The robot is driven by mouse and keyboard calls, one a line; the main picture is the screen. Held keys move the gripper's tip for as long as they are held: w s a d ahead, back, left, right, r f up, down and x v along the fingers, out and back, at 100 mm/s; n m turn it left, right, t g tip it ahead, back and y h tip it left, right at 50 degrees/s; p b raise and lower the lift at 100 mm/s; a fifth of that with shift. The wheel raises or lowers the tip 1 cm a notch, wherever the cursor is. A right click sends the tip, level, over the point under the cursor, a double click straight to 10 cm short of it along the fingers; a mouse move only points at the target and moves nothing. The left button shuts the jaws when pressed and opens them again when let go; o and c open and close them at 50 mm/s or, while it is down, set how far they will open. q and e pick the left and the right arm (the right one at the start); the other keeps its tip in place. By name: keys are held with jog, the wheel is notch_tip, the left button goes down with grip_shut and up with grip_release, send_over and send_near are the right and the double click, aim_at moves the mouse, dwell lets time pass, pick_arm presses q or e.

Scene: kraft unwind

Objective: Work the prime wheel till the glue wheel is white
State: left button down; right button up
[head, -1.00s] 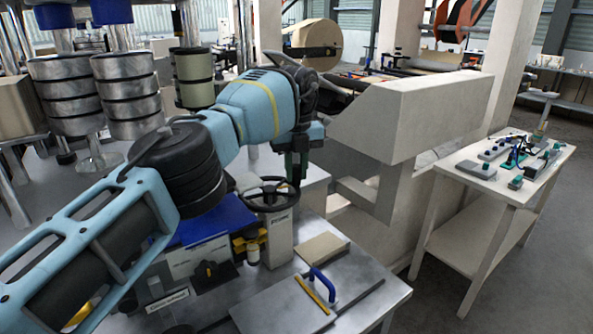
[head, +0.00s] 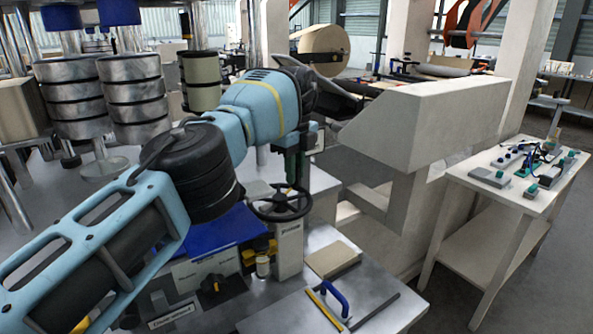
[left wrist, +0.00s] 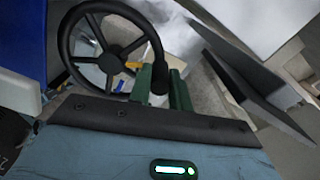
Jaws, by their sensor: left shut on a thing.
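The prime wheel, a black spoked handwheel (head: 279,203), sits on a grey post (head: 289,245) on the metal bench. It also shows in the left wrist view (left wrist: 83,53). My left gripper (head: 290,186) reaches down to the wheel's far rim from above. In the left wrist view its green fingers (left wrist: 160,85) are shut on the wheel's rim or a handle on it; which is not clear. I cannot pick out the glue wheel or its colour for sure. My right gripper is not in view.
The metal bench (head: 385,290) holds a flat plate with a blue handle (head: 335,297) and a tan block (head: 332,259). A blue box (head: 212,232) stands left of the wheel. A beige machine frame (head: 430,110) rises behind. A side table (head: 480,200) at right carries several small devices.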

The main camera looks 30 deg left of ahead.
pick_arm(q)
jog(key=shift+r, duration=0.15)
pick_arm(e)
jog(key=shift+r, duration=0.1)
pick_arm(q)
jog(key=c, duration=1.3)
grip_release()
